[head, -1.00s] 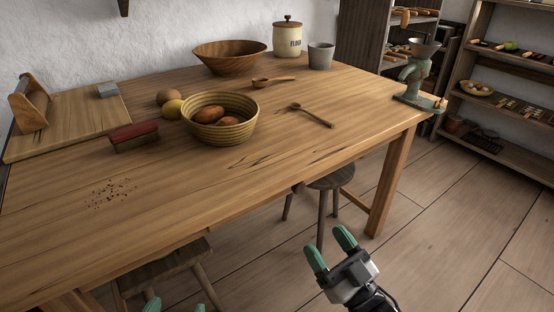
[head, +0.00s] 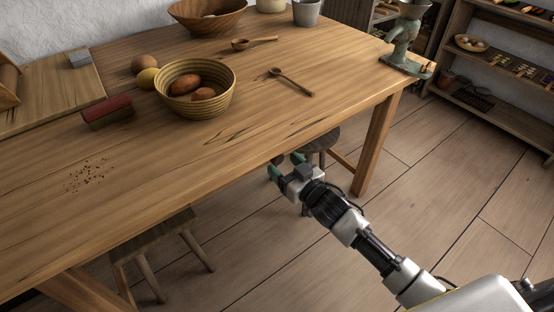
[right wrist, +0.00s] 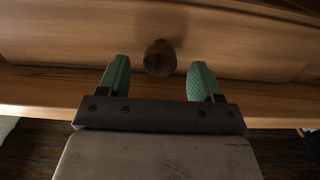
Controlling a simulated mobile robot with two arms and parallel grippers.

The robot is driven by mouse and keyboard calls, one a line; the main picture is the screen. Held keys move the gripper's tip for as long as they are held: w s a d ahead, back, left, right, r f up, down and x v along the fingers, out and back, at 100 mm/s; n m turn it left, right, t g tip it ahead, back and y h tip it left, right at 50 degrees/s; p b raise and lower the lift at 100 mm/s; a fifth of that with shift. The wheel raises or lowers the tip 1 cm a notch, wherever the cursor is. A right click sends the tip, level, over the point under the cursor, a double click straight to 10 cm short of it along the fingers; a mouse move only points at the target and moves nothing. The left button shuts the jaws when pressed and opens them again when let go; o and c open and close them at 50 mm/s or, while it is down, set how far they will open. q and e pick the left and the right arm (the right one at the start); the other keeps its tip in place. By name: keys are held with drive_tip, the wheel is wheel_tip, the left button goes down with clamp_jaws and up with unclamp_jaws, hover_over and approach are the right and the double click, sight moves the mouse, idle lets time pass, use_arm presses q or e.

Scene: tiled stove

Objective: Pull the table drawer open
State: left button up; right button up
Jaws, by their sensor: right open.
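The wooden table (head: 180,160) fills the left and middle of the head view. Its drawer front (right wrist: 95,38) spans the right wrist view and carries a round dark wooden knob (right wrist: 160,58). The knob also shows in the head view (head: 278,160), small and beside the fingertips. My right gripper (head: 285,168) is at the table's front edge. In the right wrist view its green fingers (right wrist: 158,75) are open, one on each side of the knob, with a gap to each. Whether the drawer stands ajar cannot be told. My left gripper is out of view.
A stool (head: 322,143) stands just behind my right gripper, and another stool (head: 155,240) is under the table's near side. A table leg (head: 376,143) is to the right. A basket (head: 197,105), brush (head: 107,111) and spoon (head: 292,82) lie on top. Floor at the right is free.

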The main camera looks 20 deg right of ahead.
sight(280, 160)
drive_tip(key=shift+x, duration=1.7)
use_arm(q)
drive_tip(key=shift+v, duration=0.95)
use_arm(e)
clamp_jaws()
